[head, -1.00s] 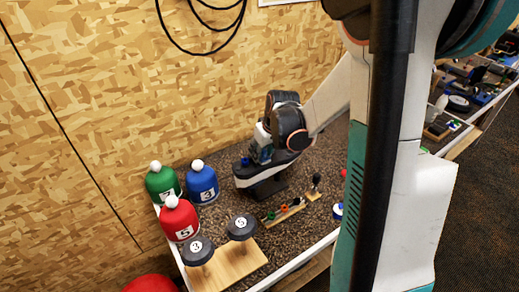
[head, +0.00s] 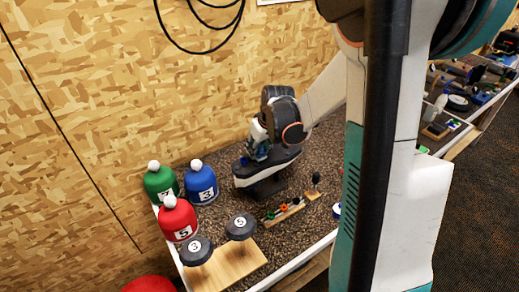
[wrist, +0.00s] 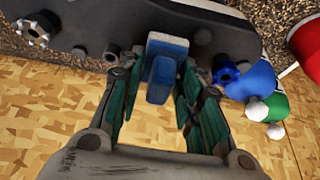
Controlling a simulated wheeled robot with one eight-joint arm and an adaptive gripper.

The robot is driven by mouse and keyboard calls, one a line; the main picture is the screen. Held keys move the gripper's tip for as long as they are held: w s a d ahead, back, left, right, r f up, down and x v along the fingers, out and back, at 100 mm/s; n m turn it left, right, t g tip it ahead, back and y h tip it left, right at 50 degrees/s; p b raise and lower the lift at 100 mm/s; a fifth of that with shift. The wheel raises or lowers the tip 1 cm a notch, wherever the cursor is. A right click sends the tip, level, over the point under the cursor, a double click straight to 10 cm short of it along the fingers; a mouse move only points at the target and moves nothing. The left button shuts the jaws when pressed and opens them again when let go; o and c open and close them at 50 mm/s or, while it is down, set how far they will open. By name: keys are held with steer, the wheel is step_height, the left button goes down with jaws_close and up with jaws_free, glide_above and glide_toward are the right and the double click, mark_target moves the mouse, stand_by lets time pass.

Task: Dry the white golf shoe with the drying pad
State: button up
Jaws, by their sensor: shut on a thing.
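The golf shoe (head: 262,174) is held sole up on a dark stand; its sole is dark and a white band shows along its side. In the wrist view its dark sole (wrist: 85,33) crosses the top, with a blue spike (wrist: 226,74) at right and a dark, toothed spike at left. My gripper (head: 259,150) is over the sole. In the wrist view my gripper (wrist: 165,72) is shut on the blue drying pad (wrist: 167,46), which lies at or against the sole; exact contact is hard to tell.
Green (head: 160,184), blue (head: 201,185) and red (head: 178,220) numbered covers stand left of the shoe. A wooden board (head: 238,266) with two dark numbered heads is in front. A small rack (head: 285,214) of coloured pieces lies to the right. The plywood wall is close behind.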

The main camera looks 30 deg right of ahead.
mark_target(262, 155)
steer(key=shift+s+f+b, duration=0.15)
steer(key=shift+s+b, duration=0.15)
steer(key=shift+s, duration=1.25)
steer(key=shift+w, duration=1.6)
steer(key=shift+s+b, duration=0.35)
steer(key=shift+s, duration=1.2)
steer(key=shift+w+b, duration=0.45)
steer(key=shift+w, duration=1)
steer(key=shift+s, duration=1.5)
steer(key=shift+w+r, duration=0.2)
steer(key=shift+w, duration=0.65)
